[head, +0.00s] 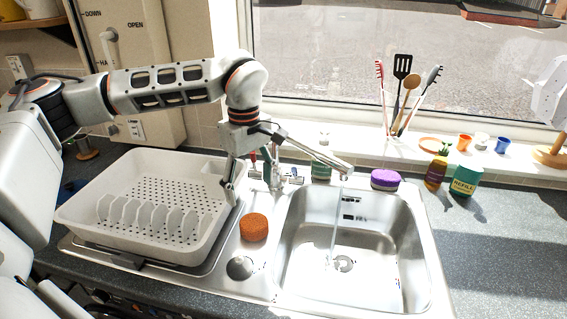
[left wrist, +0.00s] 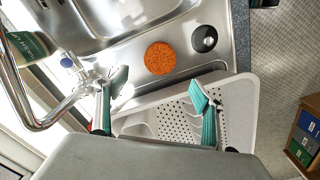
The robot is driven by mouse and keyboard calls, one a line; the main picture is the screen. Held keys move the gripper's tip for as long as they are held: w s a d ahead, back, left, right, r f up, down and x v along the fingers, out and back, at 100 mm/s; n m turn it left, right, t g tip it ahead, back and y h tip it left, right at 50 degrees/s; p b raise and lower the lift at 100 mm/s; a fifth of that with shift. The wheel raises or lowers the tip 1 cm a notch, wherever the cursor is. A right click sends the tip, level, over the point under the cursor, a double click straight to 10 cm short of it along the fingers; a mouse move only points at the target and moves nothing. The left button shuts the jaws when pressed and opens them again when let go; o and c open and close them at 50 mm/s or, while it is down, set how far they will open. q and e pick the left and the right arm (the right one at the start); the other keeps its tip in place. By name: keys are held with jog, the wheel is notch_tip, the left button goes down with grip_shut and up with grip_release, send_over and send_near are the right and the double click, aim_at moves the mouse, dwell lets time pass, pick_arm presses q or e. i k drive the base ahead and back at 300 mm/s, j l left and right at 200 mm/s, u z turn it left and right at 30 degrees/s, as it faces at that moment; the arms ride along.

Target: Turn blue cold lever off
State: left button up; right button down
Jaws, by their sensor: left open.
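The blue cold lever (left wrist: 66,62) shows as a small blue cap beside the tap base in the left wrist view. The chrome tap (head: 318,156) reaches over the sink (head: 375,262), and a thin stream of water falls from its spout. Its curved spout also shows in the left wrist view (left wrist: 40,122). My left gripper (head: 250,187) is open and empty, with its teal-padded fingers apart. It is over the sink's back left, by the tap base. In the left wrist view one finger is close to the tap base, apart from the blue cap. My right gripper is out of view.
A white dish rack (head: 85,212) stands left of the sink. An orange sponge (head: 254,228) lies between them. Utensils (head: 402,66) stand on the sill. The right counter is mostly clear.

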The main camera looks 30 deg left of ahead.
aim_at(295, 178)
jog(key=k, duration=1)
